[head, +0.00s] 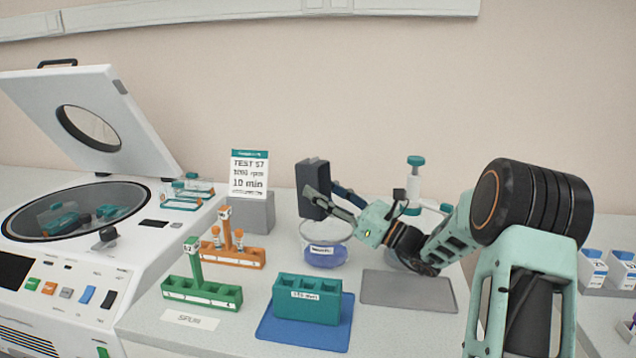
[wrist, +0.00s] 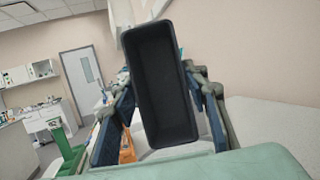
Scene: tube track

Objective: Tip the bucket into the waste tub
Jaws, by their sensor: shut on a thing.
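The bucket, a dark rectangular box (head: 314,178), is held in the air over the waste tub in the head view. My gripper (head: 325,197) is shut on it. In the wrist view the bucket (wrist: 160,85) fills the middle between my two fingers, its long side upright and its dark hollow facing the camera; I see no contents in it. The waste tub (head: 326,256) is a clear round tub with a white label and blue in its lower part. It stands on the bench below the bucket; the bucket and fingers are close above its rim.
A teal rack (head: 308,300) on a blue mat stands in front of the tub. A grey mat (head: 408,291) lies bare to the right. Green (head: 201,291) and orange (head: 233,256) racks stand left, beside an open-lidded centrifuge (head: 80,215). A white-teal bottle (head: 414,178) stands behind my arm.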

